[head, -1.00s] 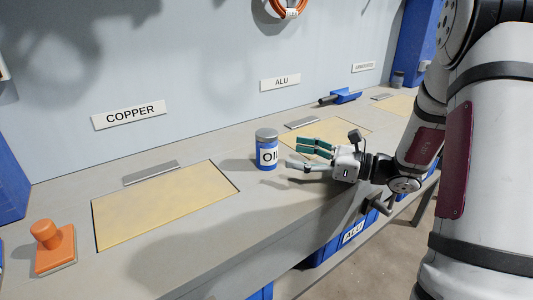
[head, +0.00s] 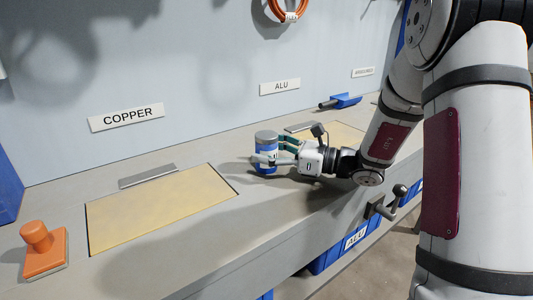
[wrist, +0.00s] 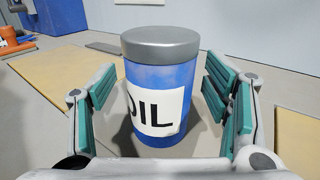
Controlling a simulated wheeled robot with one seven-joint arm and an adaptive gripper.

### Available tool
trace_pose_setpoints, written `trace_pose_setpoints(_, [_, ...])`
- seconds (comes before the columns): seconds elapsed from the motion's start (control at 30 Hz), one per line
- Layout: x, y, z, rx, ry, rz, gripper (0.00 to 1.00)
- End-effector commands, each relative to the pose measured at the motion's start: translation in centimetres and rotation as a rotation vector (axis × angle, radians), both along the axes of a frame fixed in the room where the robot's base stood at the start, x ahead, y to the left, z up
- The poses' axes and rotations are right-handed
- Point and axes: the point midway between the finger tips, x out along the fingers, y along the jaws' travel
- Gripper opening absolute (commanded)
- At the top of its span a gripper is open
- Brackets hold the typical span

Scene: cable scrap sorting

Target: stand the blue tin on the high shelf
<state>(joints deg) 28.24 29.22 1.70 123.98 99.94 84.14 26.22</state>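The blue tin (head: 265,144) has a grey lid and a white label reading OIL. It stands upright on the grey bench, left of the ALU panel. In the wrist view the tin (wrist: 160,85) is between the two fingers. My gripper (head: 274,151) is around the tin, its fingers on either side. In the wrist view my gripper (wrist: 165,105) is open, with gaps between the green pads and the tin. The high shelf cannot be made out in these views.
An orange stamp-like tool (head: 44,250) stands at the bench's near left. A yellow panel (head: 160,210) lies below the COPPER sign (head: 126,117). A blue scoop (head: 341,102) lies farther along the bench. Blue bins (head: 345,245) sit under the front edge.

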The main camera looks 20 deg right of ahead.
Motion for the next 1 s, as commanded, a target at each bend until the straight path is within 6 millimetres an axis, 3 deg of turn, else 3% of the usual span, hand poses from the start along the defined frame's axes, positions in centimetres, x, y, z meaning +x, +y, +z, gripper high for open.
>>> trace_pose_setpoints(0.03, [0.0,0.0,0.0,0.0,0.0,0.0,0.61])
trace_pose_setpoints(0.3, [0.0,0.0,0.0,0.0,-0.001,0.0,0.04])
trace_pose_setpoints(0.67, [0.0,0.0,0.6,0.0,-0.001,0.0,0.04])
trace_pose_setpoints(0.97, [-0.1,-0.1,4.1,0.0,-0.002,0.0,0.04])
trace_pose_setpoints(1.0, [-1.0,-0.2,3.9,0.0,0.001,-0.002,0.04])
